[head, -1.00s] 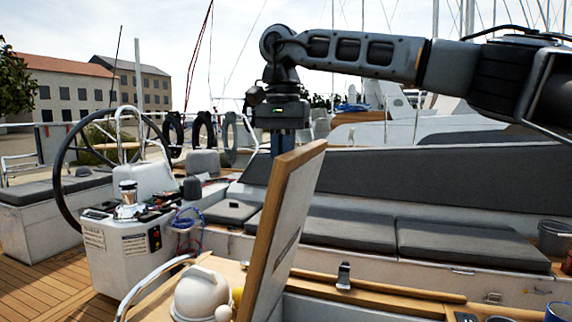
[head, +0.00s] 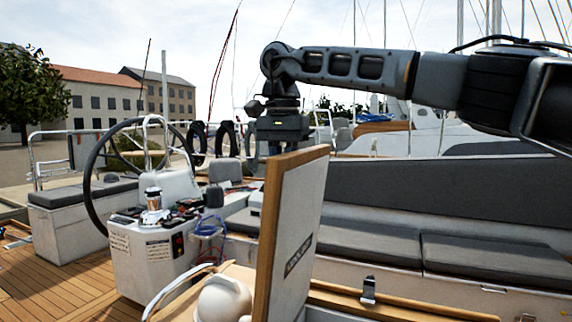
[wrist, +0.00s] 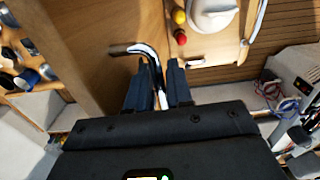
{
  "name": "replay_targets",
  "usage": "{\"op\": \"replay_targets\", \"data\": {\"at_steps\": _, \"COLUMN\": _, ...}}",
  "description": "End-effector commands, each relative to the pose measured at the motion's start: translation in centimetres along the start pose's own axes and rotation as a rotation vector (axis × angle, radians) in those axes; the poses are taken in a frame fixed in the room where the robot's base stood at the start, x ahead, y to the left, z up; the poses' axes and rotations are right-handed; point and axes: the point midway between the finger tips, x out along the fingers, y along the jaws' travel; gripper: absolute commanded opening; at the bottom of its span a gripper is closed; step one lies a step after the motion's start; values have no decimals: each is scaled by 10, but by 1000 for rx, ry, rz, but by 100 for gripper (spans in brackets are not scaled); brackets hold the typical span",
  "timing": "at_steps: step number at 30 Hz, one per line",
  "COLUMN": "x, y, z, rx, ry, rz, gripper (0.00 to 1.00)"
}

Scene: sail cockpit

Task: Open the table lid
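The table lid (head: 292,235) stands raised and nearly upright in the head view, its wood-edged panel tilted slightly to the right. In the wrist view a wooden panel, likely the lid (wrist: 85,40), fills the upper left. My gripper (wrist: 158,72) has its two dark fingers apart, with a curved chrome bar (wrist: 150,52) running between them. I cannot tell whether the fingers press on this bar or what it is fixed to. In the head view my gripper (head: 277,148) is at the lid's top edge, its fingers mostly hidden behind the lid.
Cushioned benches (head: 490,260) are at right. Deck shows at lower left.

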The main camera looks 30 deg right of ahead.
Motion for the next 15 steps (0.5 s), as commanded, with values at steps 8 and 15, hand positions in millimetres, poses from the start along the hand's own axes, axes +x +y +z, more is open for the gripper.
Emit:
{"op": "replay_targets", "data": {"at_steps": 8, "x": -3, "y": 1, "z": -3, "rx": 8, "ry": 5, "rz": -4, "gripper": 37}}
{"op": "replay_targets", "data": {"at_steps": 15, "x": -12, "y": 1, "z": -4, "rx": 11, "ry": 8, "rz": -6, "gripper": 37}}
